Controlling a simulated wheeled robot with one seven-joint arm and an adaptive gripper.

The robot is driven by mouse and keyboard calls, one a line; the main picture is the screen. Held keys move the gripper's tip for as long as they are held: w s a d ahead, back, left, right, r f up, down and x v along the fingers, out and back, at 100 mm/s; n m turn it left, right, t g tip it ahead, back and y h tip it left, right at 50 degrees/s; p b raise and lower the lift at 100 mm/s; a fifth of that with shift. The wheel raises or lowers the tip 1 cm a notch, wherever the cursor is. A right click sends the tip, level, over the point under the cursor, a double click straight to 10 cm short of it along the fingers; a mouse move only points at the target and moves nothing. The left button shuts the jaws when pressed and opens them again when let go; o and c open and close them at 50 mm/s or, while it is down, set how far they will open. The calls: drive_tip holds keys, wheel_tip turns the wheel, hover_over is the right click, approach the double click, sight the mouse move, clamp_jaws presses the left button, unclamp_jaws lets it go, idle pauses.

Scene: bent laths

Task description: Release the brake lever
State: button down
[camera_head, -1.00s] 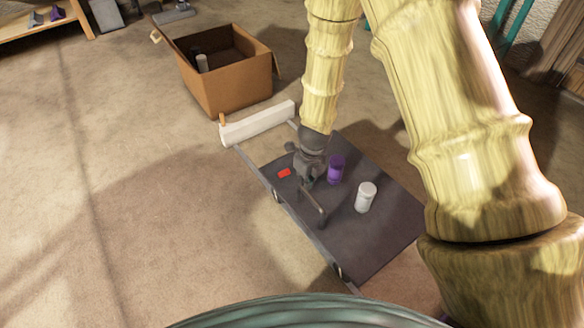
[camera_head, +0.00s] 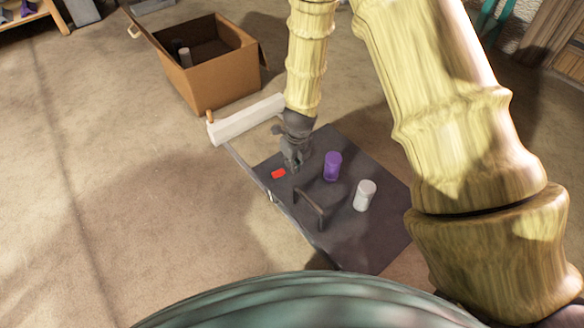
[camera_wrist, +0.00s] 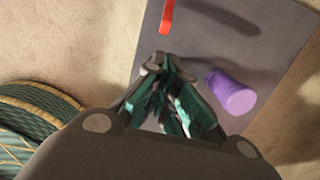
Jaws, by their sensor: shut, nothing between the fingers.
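A small red piece (camera_head: 278,174), which looks like the brake lever, is at the left part of a dark flat cart deck (camera_head: 370,240). In the wrist view the red lever (camera_wrist: 167,16) is a narrow bar at the top, beyond my fingertips. My gripper (camera_head: 294,170) is low over the deck, just right of the red lever. In the wrist view the gripper's fingertips (camera_wrist: 160,62) are together with nothing between them, and a gap separates them from the lever. The lever's pivot cannot be made out.
A purple cup (camera_head: 332,166) and a white canister (camera_head: 364,195) stand on the deck right of my gripper. A dark arched handle (camera_head: 310,206) rises near its front-left edge. A long white block (camera_head: 246,120) lies at its far end. An open cardboard box (camera_head: 222,85) stands behind.

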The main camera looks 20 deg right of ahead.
sight(278, 174)
wheel_tip(278, 174, down, 8)
drive_tip(key=b, duration=0.3)
drive_tip(key=shift+w+a+f+b, duration=0.15)
drive_tip(key=shift+w+f+b, duration=0.1)
drive_tip(key=shift+w+b, duration=0.15)
drive_tip(key=shift+w+r+p, duration=0.1)
drive_tip(key=shift+r+p, duration=0.05)
drive_tip(key=shift+p, duration=0.2)
drive_tip(key=shift+w+r+p, duration=0.15)
drive_tip(key=shift+r+p, duration=0.05)
drive_tip(key=shift+p, duration=0.55)
